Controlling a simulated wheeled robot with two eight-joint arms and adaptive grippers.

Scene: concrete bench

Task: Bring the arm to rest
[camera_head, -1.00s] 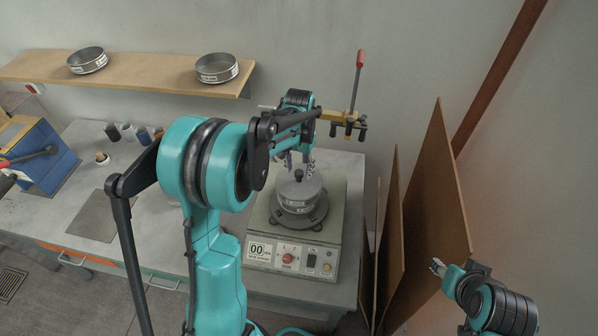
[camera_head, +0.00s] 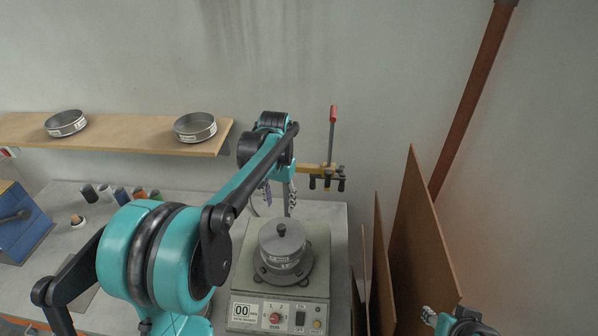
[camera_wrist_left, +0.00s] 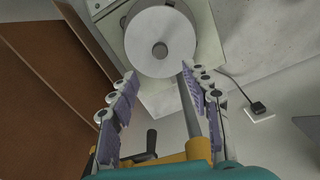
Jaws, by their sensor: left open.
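My left arm comes in from the left in the head view and reaches over the bench. Its gripper (camera_head: 279,196) hangs behind the stack of sieves, with its fingers apart. In the left wrist view the purple-padded fingers (camera_wrist_left: 158,95) are spread with nothing gripped between them. The lidded sieve stack (camera_head: 283,244) sits on the shaker (camera_head: 246,280); its round lid (camera_wrist_left: 160,30) lies beyond the fingertips in the wrist view. My right gripper (camera_head: 428,316) is at the bottom right edge, small and partly cut off.
A yellow clamp with a red-tipped lever (camera_head: 333,140) stands just right of the left gripper. Two sieves rest on a wooden shelf (camera_head: 130,140). Brown boards (camera_head: 420,245) lean at the right. Small bottles (camera_head: 105,193) and a blue box (camera_head: 22,225) stand at the left.

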